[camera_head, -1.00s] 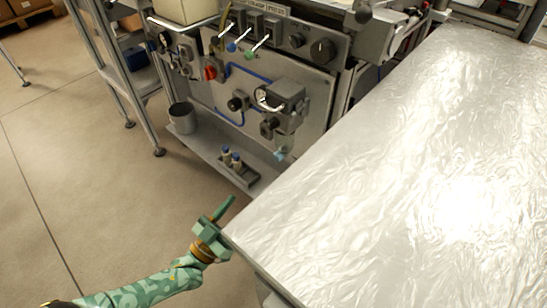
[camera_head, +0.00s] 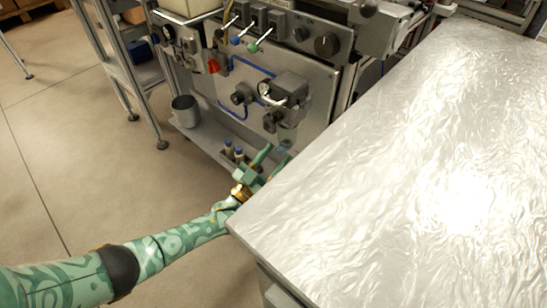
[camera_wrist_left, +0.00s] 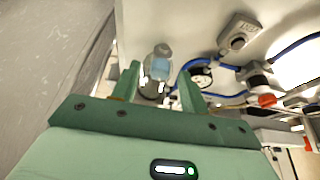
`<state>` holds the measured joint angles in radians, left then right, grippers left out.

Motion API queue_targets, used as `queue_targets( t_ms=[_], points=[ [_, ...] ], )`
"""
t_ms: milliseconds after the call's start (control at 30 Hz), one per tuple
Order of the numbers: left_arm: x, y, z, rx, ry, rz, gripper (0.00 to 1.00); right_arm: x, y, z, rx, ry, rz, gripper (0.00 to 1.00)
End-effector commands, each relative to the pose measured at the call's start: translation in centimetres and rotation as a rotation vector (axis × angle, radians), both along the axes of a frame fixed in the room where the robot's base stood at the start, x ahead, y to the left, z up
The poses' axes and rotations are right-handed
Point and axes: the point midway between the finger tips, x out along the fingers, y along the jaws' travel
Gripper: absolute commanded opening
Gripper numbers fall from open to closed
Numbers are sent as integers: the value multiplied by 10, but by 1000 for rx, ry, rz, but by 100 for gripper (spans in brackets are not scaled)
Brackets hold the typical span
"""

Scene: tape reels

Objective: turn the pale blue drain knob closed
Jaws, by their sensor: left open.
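The pale blue drain knob (camera_head: 284,149) hangs at the bottom of a grey filter-regulator unit (camera_head: 290,90) with a round gauge, on the steel machine panel. In the left wrist view the knob (camera_wrist_left: 160,69) shows between my finger tips, under a clear bowl (camera_wrist_left: 161,50). My left gripper (camera_head: 271,156) is open, its green fingers just below and around the knob's line in the head view. I see no clear contact between fingers and knob. My right gripper is not in view.
A bright, crinkled metallic table top (camera_head: 400,170) fills the right, its edge close beside my left forearm. A red knob (camera_head: 213,67) sits on the panel. Floor at left is clear.

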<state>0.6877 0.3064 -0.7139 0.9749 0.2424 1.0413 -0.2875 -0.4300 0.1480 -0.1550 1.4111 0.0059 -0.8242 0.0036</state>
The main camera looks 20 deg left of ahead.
Motion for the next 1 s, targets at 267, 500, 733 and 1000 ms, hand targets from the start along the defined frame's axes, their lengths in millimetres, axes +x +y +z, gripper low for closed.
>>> queue_targets(
  t_ms=[267,500,733,1000],
  points=[
    [0,0,0,0,0,0,0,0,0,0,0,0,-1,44],
    [-1,-1,1,-117,47,1,0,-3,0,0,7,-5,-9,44],
    [-1,-1,0,-116,46,0,28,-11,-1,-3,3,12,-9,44],
    [-1,-1,0,-115,47,0,44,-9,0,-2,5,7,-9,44]
  ],
)
